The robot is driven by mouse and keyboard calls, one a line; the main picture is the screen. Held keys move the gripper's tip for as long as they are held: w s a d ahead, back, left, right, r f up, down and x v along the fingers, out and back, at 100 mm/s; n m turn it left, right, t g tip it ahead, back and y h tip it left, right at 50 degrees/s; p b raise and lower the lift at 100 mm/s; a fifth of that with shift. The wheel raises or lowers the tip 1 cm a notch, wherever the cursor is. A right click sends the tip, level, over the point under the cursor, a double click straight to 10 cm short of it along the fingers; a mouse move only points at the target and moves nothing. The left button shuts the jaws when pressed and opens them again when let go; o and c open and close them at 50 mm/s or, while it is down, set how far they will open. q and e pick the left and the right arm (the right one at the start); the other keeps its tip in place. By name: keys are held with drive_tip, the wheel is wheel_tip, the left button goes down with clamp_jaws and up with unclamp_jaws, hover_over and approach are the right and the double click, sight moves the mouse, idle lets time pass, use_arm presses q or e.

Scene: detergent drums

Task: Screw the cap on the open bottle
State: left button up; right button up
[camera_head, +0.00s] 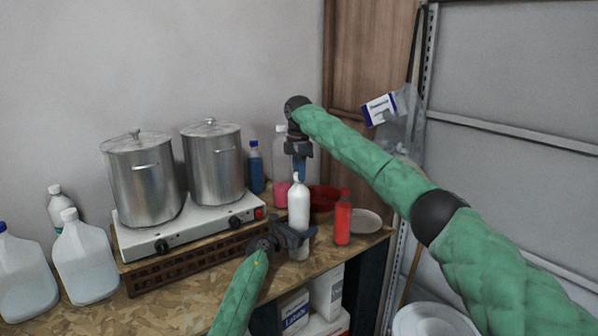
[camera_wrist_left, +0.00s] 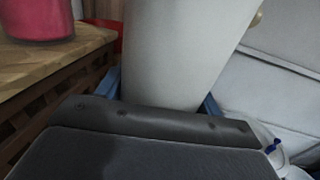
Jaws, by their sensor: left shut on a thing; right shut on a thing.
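A white bottle (camera_head: 298,207) stands upright near the right end of the wooden bench. My left gripper (camera_head: 296,236) is shut around its lower body; in the left wrist view the white bottle (camera_wrist_left: 185,45) fills the space between the blue fingertips. My right gripper (camera_head: 298,172) points straight down from above, its fingertips at the top of the bottle. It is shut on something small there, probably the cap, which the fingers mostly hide. I cannot tell whether the cap touches the bottle's neck.
A red bottle (camera_head: 343,218) stands close to the right, by a pale plate (camera_head: 366,222). A red bowl (camera_head: 324,197) and a pink-filled bottle (camera_head: 281,190) are behind. A blue bottle (camera_head: 256,168) and two steel pots (camera_head: 143,182) on a hotplate (camera_head: 190,228) stand left.

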drive_tip(key=m, duration=0.4)
drive_tip(key=shift+m, duration=0.3)
drive_tip(key=m, duration=0.7)
drive_tip(key=shift+m, duration=0.3)
drive_tip(key=m, duration=0.3)
drive_tip(key=shift+f, duration=0.1)
drive_tip(key=m, duration=1.1)
drive_tip(key=shift+m, duration=0.3)
drive_tip(key=m, duration=0.3)
drive_tip(key=o, duration=1.1)
drive_tip(key=shift+o, duration=0.2)
wheel_tip(320, 180, up, 12)
